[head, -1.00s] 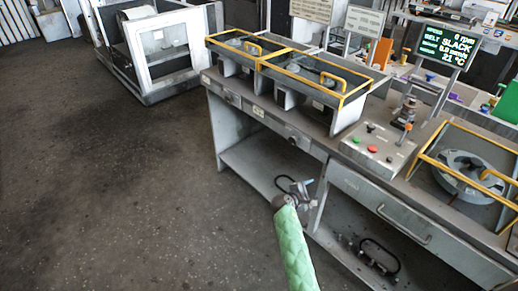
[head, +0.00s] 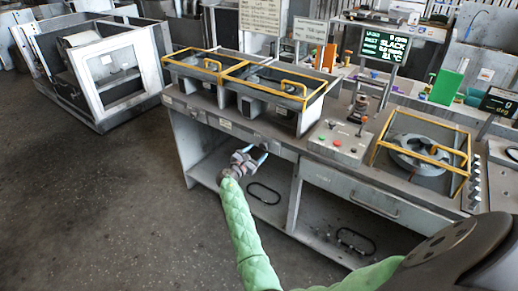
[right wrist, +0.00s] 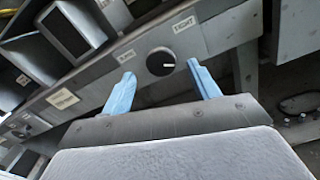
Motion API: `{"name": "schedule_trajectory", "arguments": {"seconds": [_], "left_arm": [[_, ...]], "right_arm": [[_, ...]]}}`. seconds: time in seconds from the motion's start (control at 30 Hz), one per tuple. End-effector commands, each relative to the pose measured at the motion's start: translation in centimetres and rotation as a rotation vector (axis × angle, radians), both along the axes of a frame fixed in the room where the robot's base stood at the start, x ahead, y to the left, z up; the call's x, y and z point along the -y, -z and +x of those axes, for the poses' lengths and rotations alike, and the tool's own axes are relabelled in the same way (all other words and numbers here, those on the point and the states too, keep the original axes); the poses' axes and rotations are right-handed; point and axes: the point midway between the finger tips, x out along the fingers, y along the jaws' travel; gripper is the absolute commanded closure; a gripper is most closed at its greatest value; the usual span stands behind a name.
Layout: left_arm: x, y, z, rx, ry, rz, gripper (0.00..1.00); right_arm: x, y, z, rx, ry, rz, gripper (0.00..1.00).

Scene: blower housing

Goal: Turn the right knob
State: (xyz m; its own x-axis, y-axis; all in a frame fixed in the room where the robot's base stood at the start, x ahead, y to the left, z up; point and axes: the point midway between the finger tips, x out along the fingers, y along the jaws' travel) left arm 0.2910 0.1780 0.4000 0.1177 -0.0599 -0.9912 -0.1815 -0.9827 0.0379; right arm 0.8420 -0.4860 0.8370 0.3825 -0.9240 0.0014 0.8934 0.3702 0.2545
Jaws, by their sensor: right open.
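The right knob (right wrist: 160,61) is a round black dial with a pale mark, on the grey front rail of the bench below a tag reading RIGHT (right wrist: 184,24). In the right wrist view it appears between the two blue fingertips of my right gripper (right wrist: 160,70). The fingers are apart and empty; I cannot tell how much depth separates them from the knob. In the head view my right gripper (head: 250,157) is at the bench front and hides the knob. My left gripper is not in view.
Another knob (right wrist: 19,132) sits farther left on the same rail. Yellow-framed housings (head: 250,75) stand on the bench (head: 205,150) above. A control box (head: 338,143) with coloured buttons is to the right. A lower shelf holds black loops. The floor (head: 100,220) at left is clear.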

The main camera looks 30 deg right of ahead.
Motion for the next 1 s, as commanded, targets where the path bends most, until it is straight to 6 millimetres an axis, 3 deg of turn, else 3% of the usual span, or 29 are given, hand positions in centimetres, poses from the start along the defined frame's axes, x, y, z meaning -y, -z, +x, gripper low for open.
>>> {"name": "schedule_trajectory", "arguments": {"seconds": [0.2,0.6,0.83,1.0], "left_arm": [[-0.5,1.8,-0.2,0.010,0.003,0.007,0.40],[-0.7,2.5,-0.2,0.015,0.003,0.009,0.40],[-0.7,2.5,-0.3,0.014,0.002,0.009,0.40],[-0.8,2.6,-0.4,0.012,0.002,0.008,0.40]], "right_arm": [[2.2,-0.1,0.9,0.000,0.001,0.000,0.40],[2.8,0.0,1.1,0.001,0.000,0.002,0.40],[2.8,0.0,1.1,0.001,0.000,0.002,0.84],[2.8,0.1,1.1,0.004,0.000,0.003,0.84]]}}
